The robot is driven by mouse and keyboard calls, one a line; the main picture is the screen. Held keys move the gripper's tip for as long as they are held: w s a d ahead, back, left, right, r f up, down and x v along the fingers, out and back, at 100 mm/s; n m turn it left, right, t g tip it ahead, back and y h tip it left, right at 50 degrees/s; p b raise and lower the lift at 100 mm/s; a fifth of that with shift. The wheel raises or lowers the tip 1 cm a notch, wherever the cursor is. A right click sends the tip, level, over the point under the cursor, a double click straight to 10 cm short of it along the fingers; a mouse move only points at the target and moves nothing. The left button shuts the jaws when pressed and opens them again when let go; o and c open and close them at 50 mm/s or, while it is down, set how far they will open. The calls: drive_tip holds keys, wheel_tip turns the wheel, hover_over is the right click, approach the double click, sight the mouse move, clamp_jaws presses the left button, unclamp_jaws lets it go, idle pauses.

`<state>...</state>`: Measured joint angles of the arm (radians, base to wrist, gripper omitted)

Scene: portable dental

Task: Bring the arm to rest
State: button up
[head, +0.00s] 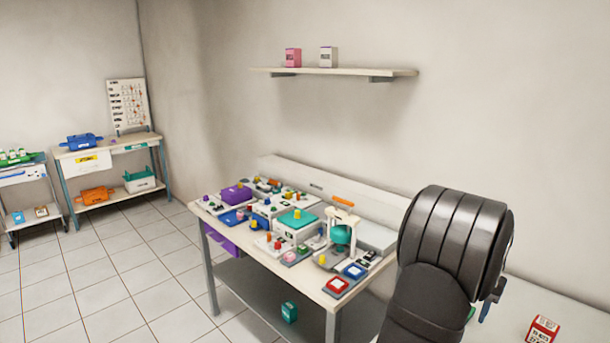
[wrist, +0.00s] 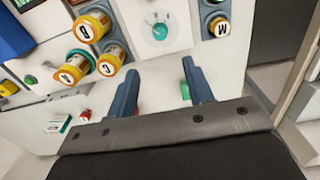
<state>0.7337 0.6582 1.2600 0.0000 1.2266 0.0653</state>
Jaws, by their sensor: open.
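My arm rises at the right of the head view, with its dark, thick link in front of the work table's right end. My gripper (wrist: 158,75) shows in the wrist view, its two blue-grey fingers apart with nothing held between them. Beyond the fingers is a pale panel or surface with a teal round knob (wrist: 160,31) and several yellow-banded knobs marked with letters (wrist: 91,27). In the head view most of the gripper is hidden behind my arm; only a small blue-grey part shows at its right edge.
The work table (head: 207,212) is crowded with coloured blocks, boxes and a teal-and-white device (head: 341,232). A red-and-white box (head: 542,330) stands on a pale surface at lower right. A wall shelf (head: 335,71) holds two small boxes. Floor at left is clear.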

wheel_tip(320, 180, down, 14)
drive_tip(key=shift+r, duration=0.15)
drive_tip(key=shift+f, duration=0.25)
drive_tip(key=m, duration=0.8)
drive_tip(key=shift+m, duration=0.4)
wheel_tip(320, 180, up, 7)
drive_tip(key=shift+f, duration=0.15)
